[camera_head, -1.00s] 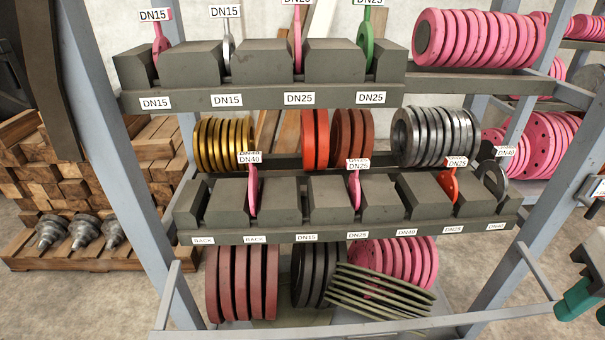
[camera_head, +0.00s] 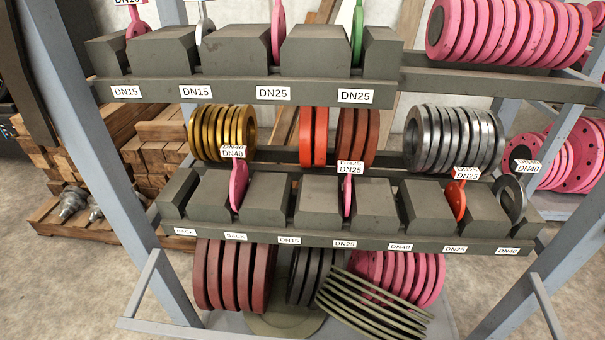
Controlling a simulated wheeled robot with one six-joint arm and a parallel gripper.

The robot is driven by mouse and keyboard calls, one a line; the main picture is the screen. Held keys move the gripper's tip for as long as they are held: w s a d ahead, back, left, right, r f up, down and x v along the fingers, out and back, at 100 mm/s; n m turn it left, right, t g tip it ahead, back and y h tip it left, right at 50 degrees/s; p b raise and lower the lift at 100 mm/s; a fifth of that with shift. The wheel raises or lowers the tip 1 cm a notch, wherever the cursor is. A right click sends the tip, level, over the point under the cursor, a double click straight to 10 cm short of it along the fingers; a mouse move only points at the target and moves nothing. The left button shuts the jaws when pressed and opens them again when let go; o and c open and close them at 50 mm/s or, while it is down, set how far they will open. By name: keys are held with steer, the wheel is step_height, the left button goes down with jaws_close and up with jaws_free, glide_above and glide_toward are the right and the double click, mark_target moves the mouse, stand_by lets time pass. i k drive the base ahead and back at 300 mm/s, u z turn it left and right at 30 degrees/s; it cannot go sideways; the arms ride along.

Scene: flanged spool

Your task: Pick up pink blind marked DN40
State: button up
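The pink blind marked DN40 (camera_head: 239,186) stands upright in a slot of the middle rack (camera_head: 330,242), left of centre. Its white DN40 tag (camera_head: 233,153) is on top, and its lower part is hidden between the dark blocks. A second, narrower-looking pink blind (camera_head: 347,196) tagged DN25 stands to its right. A red blind (camera_head: 456,200) tagged DN25 and a grey ring-like one (camera_head: 512,192) tagged DN40 stand further right. My gripper is not in view.
The upper rack (camera_head: 240,94) holds pink, grey and green blinds above. Gold flanges (camera_head: 222,133), red ones (camera_head: 313,136) and steel ones (camera_head: 454,138) sit behind the middle rack. Blue-grey posts (camera_head: 110,150) flank the shelves. Thin green plates (camera_head: 372,304) lean at the bottom.

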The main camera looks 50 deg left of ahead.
mark_target(239, 176)
steer(key=z, duration=0.1)
steer(key=k, duration=1.25)
steer(key=u, duration=1.65)
steer(key=i, duration=0.45)
steer(key=u, duration=0.05)
steer(key=k, duration=0.5)
steer(key=z, duration=0.35)
steer(key=i, duration=0.65)
steer(key=u, duration=0.7)
steer(key=i, duration=0.6)
steer(key=u, duration=0.7)
